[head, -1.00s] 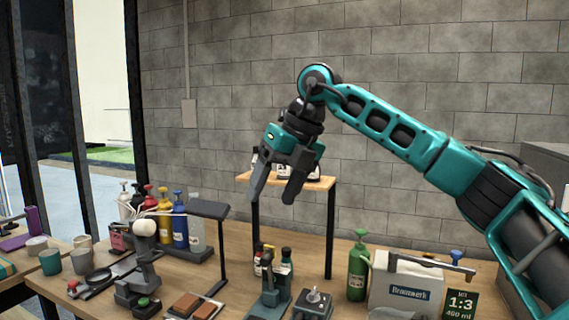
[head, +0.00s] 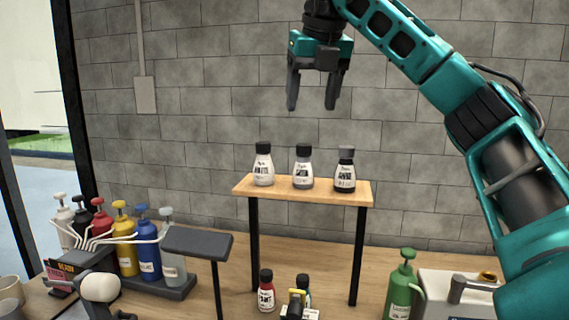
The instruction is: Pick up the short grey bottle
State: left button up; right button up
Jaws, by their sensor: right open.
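Three short bottles stand upright in a row on a small wooden shelf (head: 280,191). The middle one is a short grey bottle (head: 303,182) with a black cap and a light label. To its left is a whitish bottle (head: 263,179) with a black cap, and to its right a black bottle (head: 344,185) with a grey cap. My right gripper (head: 318,104) is open and empty, fingers pointing down, in the air above the shelf, apart from the bottles. In the picture it shows above the middle and right bottles. My left gripper is not in view.
A rack of coloured pump bottles (head: 149,262) stands on the bench at left, beside a dark raised plate (head: 196,243). A green pump bottle (head: 401,290) is at right. A block wall (head: 420,150) rises behind.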

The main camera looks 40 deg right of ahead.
aim_at(304, 144)
jog(key=x, duration=0.7)
jog(key=shift+s, duration=0.15)
jog(key=shift+x, duration=2.95)
jog(key=shift+r, duration=0.15)
jog(key=shift+c, duration=0.4)
jog(key=c, duration=1.1)
